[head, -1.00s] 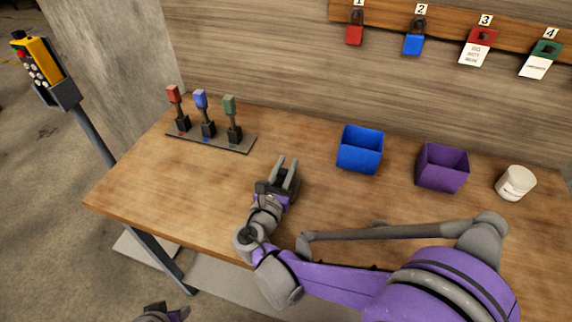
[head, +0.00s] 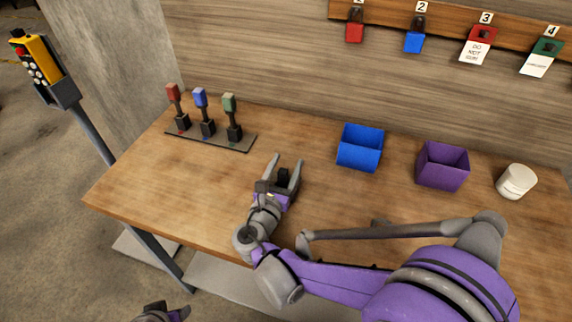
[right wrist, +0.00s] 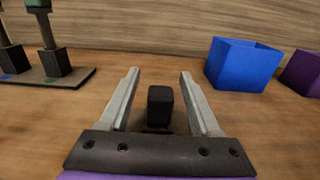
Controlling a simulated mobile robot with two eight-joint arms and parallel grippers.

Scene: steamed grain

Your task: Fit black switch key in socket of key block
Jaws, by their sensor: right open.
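My right gripper (head: 287,168) is open low over the middle of the table. A small black piece (right wrist: 160,104), which looks like the black switch key, stands between its spread fingers, with a visible gap on each side in the right wrist view. Its lower end is partly hidden by the gripper body. I cannot tell which block is the key block. My left gripper (head: 168,312) is cut off at the bottom edge.
A blue bin (head: 360,149), a purple bin (head: 443,167) and a white tub (head: 516,181) stand right of my gripper. Numbered padlocks hang on the wall rail above. A yellow pendant (head: 36,60) stands off the table's left. The left front tabletop is clear.

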